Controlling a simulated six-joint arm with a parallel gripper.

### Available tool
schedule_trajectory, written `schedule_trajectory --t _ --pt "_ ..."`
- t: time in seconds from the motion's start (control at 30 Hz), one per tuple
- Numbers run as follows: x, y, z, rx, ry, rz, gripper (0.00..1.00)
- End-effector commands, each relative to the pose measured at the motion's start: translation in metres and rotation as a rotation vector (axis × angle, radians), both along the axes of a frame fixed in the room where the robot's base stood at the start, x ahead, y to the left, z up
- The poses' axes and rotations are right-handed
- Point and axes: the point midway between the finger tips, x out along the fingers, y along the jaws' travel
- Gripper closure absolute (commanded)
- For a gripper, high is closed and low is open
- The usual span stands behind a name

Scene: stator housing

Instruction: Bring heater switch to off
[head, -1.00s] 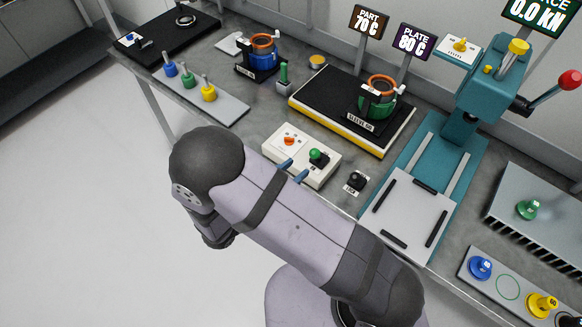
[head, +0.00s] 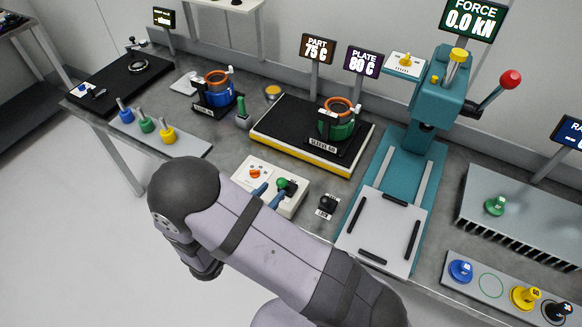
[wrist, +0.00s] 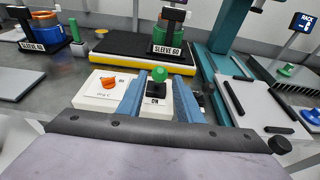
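The heater switch (head: 283,183) is a lever with a green ball knob on a dark base, on the right half of a cream control box (head: 243,176). In the wrist view the switch (wrist: 160,75) stands in the centre, with the label "ON" in front of its base. My gripper (head: 270,192) is open, its two blue fingers apart, just on the near side of the switch. In the wrist view the fingers of my gripper (wrist: 157,90) frame the switch left and right. I cannot tell whether either finger touches it.
An orange dial (head: 254,173) sits on the box's left half. A black hot plate (head: 270,122) carrying a green-bodied part (head: 337,130) is behind. A black "LOCK" knob (head: 328,203) and a teal press (head: 440,90) stand to the right.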

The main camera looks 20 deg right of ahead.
Motion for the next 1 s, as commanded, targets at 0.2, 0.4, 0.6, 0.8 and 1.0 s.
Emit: schedule_trajectory --t 0.2,0.4,0.6,0.8,1.0 --pt "0.011 -0.011 -0.005 0.0 0.0 -0.002 0.68" --pt "0.02 -0.021 -0.009 0.001 0.0 -0.002 0.68" --pt "0.028 -0.028 -0.011 0.001 0.0 -0.001 0.68" --pt "0.029 -0.03 -0.012 0.001 0.0 -0.001 0.68" --pt "0.031 -0.031 -0.013 0.001 0.001 0.001 0.68"
